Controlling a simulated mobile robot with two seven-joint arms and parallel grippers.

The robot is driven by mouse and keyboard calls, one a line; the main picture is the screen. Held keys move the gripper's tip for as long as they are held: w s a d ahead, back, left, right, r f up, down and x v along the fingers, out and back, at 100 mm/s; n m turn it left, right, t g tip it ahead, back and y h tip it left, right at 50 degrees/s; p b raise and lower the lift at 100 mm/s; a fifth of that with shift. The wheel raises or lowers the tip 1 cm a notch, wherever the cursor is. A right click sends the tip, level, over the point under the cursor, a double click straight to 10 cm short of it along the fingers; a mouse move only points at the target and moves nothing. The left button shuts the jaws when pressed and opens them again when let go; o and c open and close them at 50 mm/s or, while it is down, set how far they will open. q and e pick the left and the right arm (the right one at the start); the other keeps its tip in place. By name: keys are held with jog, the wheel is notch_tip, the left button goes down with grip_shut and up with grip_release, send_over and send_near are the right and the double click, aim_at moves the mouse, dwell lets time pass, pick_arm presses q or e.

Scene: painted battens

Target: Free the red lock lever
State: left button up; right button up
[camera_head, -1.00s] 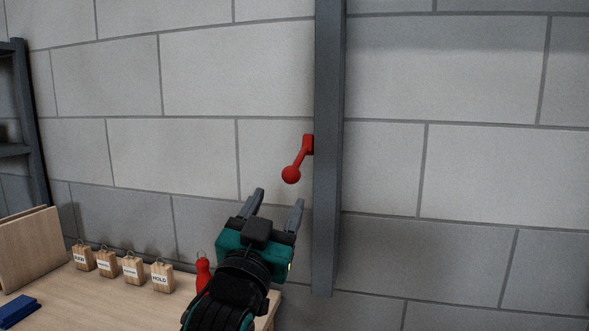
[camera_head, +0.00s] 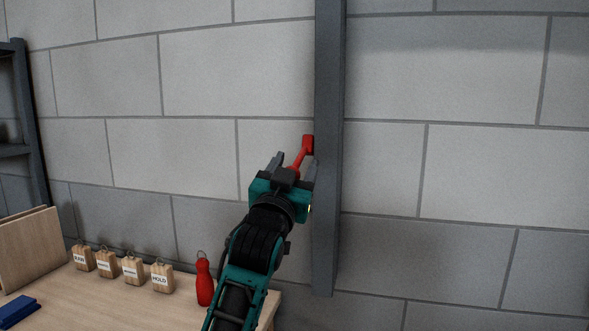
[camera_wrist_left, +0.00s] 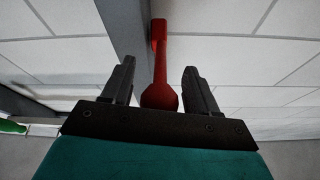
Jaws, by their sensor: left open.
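The red lock lever (camera_head: 304,152) is mounted on the side of a dark grey post (camera_head: 328,200). Its arm slants down and to the left. In the head view its ball end is mostly hidden behind my left gripper (camera_head: 297,167). In the left wrist view the lever (camera_wrist_left: 160,65) runs down between the two open fingers of my left gripper (camera_wrist_left: 160,82), with its ball end (camera_wrist_left: 159,97) close to the palm. Gaps show between the lever and both fingers. My right gripper is not in view.
A wooden bench (camera_head: 120,305) at lower left holds several labelled wooden blocks (camera_head: 162,278), a red bottle-shaped object (camera_head: 204,280), a blue item (camera_head: 18,309) and leaning boards (camera_head: 30,250). A dark shelf frame (camera_head: 30,130) stands at far left. The block wall (camera_head: 460,170) is bare right of the post.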

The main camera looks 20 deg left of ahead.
pick_arm(q)
grip_shut()
dwell(0.4)
jog(key=shift+s+r, duration=0.1)
jog(key=shift+r, duration=0.35)
jog(key=shift+s+r, duration=0.15)
jog(key=shift+r, duration=2.4)
jog(key=shift+w+f, duration=0.2)
jog(key=shift+w, duration=0.05)
grip_release()
